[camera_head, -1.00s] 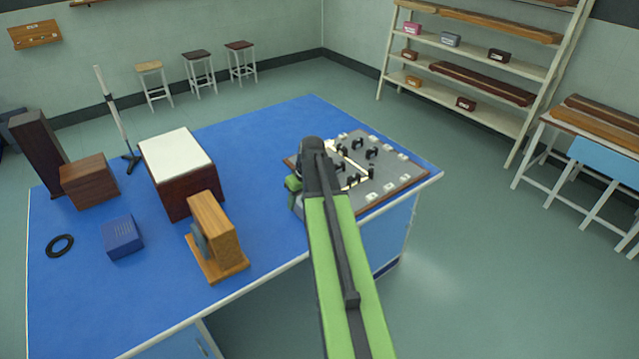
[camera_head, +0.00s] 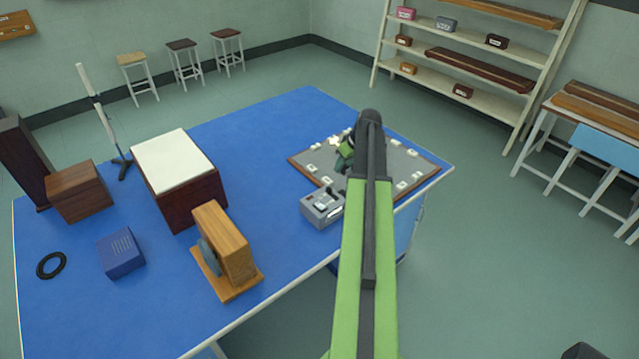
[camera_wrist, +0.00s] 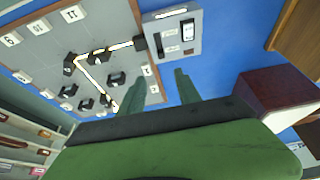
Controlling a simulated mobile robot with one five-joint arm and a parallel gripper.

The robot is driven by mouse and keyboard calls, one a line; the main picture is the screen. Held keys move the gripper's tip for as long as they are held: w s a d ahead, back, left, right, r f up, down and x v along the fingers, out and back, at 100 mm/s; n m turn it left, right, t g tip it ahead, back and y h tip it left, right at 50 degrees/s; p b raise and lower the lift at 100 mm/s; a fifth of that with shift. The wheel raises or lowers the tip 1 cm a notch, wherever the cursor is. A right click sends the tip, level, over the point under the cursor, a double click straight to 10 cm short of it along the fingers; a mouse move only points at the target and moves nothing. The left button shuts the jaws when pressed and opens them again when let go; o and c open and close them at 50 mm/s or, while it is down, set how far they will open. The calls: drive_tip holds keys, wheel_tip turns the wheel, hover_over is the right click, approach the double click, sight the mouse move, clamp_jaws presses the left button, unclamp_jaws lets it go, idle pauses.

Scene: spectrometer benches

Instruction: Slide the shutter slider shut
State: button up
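A small grey box (camera_head: 318,212) with a dark raised control on top stands at the front left edge of the optics board, left of my arm. In the wrist view the box (camera_wrist: 176,46) shows a dark slot and a black-and-white control (camera_wrist: 188,31); which of these is the shutter slider I cannot tell for sure. My gripper (camera_wrist: 160,88) shows two dark green fingers apart with nothing between them. They point toward the gap between the board and the box, without visible contact. In the head view my gripper (camera_head: 344,156) is mostly hidden by my arm, over the board.
The grey optics board (camera_head: 408,165) carries black mounts and white labels; the wrist view shows a bright beam path (camera_wrist: 92,65). A wooden stand (camera_head: 226,245), a white-topped box (camera_head: 172,160) and a blue box (camera_head: 121,252) stand left.

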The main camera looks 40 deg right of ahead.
drive_tip(key=b, duration=1.6)
approach(329, 188)
drive_tip(key=x, duration=0.9)
drive_tip(key=shift+s, duration=0.1)
drive_tip(key=shift+r, duration=0.15)
clamp_jaws()
